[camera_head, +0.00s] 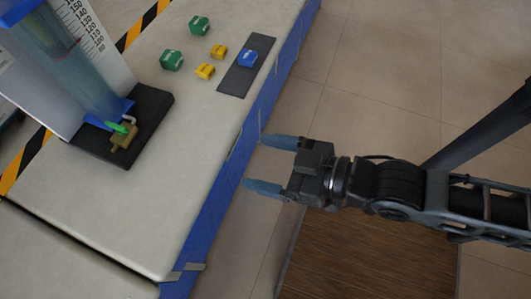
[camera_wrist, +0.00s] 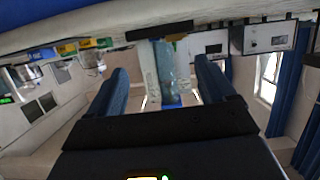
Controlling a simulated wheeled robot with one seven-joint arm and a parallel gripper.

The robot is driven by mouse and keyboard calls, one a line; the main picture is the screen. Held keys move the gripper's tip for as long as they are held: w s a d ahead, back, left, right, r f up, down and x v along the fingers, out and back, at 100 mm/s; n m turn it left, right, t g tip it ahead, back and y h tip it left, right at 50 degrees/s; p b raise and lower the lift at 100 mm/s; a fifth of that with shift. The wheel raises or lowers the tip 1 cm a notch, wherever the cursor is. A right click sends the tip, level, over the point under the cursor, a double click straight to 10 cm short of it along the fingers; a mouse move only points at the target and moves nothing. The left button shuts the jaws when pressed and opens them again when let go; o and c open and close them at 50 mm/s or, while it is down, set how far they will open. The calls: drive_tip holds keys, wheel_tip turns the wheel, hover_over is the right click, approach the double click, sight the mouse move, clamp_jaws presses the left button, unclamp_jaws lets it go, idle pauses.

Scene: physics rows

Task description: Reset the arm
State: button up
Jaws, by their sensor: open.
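My gripper (camera_head: 258,163) shows in the head view beside the bench's blue edge, over the floor. Its two blue fingers are spread apart with nothing between them. In the wrist view my gripper (camera_wrist: 160,85) also shows open, with the two dark blue fingers apart. The arm comes in from the right of the head view. The pale bench top (camera_head: 190,120) lies to the left of the gripper.
On the bench are two green blocks (camera_head: 172,60), two yellow blocks (camera_head: 206,71), and a blue block (camera_head: 247,58) on a dark strip (camera_head: 233,82). A clear column (camera_head: 75,60) with a scale stands on a black base (camera_head: 152,105). Tiled floor (camera_head: 385,70) is clear.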

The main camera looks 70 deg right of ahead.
drive_tip(key=shift+s, duration=0.1)
drive_tip(key=s+r, duration=0.5)
drive_tip(key=s, duration=0.2)
drive_tip(key=shift+s+a+r, duration=0.2)
drive_tip(key=shift+s+r, duration=0.2)
idle(0.5)
